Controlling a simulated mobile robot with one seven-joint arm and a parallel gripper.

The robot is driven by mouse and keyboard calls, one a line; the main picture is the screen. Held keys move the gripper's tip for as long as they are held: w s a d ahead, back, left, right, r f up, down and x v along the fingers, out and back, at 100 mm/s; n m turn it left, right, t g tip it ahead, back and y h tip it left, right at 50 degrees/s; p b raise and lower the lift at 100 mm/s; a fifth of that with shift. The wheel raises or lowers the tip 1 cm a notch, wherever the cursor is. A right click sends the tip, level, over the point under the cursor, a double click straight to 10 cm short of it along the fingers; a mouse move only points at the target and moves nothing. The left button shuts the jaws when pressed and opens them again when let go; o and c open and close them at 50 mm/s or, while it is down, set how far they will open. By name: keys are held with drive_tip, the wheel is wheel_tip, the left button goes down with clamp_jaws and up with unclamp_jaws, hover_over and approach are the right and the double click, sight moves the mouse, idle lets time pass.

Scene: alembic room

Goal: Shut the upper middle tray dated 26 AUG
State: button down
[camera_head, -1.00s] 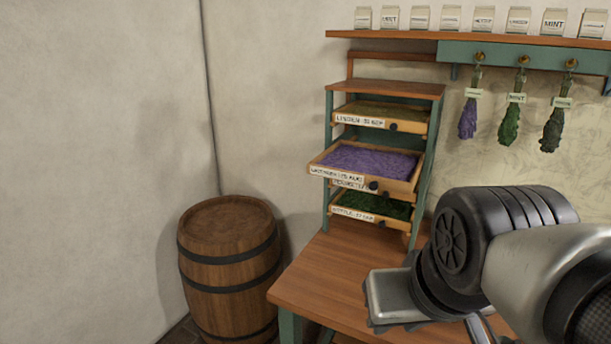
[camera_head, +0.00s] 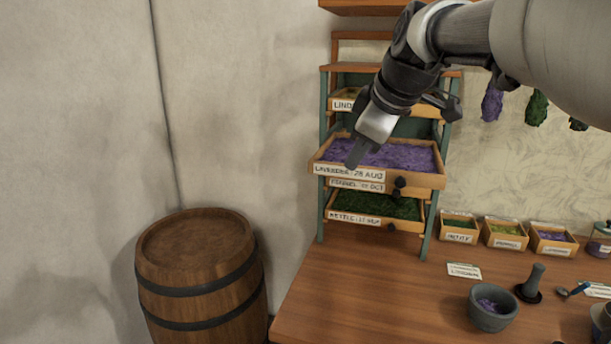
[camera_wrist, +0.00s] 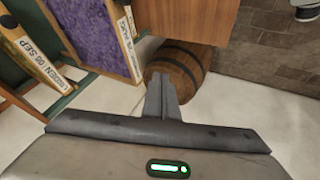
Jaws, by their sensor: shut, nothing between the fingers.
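The lavender tray (camera_head: 436,180), full of purple herb, sticks out from the rack; its front label reads about "LAVENDER: 26 AUG", with a dark knob at right. It also shows in the wrist view (camera_wrist: 130,45), left of my fingers, front label side-on. My gripper (camera_head: 355,158) is shut and empty. In the head view it comes from the upper right and its tip overlaps the left part of the purple herb. In the wrist view the fingers (camera_wrist: 162,95) appear apart from the tray, outside its front.
The linden tray (camera_head: 343,104) is above, partly hidden by my arm. The fennel tray (camera_head: 357,186) and nettle tray (camera_head: 355,219) are below. A barrel (camera_head: 200,270) stands left of the bench (camera_head: 380,290). A mortar (camera_head: 490,310) and small boxes stand at right.

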drive_tip(key=w+f, duration=0.8)
drive_tip(key=w, duration=0.2)
drive_tip(key=shift+w+a, duration=0.35)
drive_tip(key=shift+a, duration=0.1)
drive_tip(key=shift+w+r, duration=0.1)
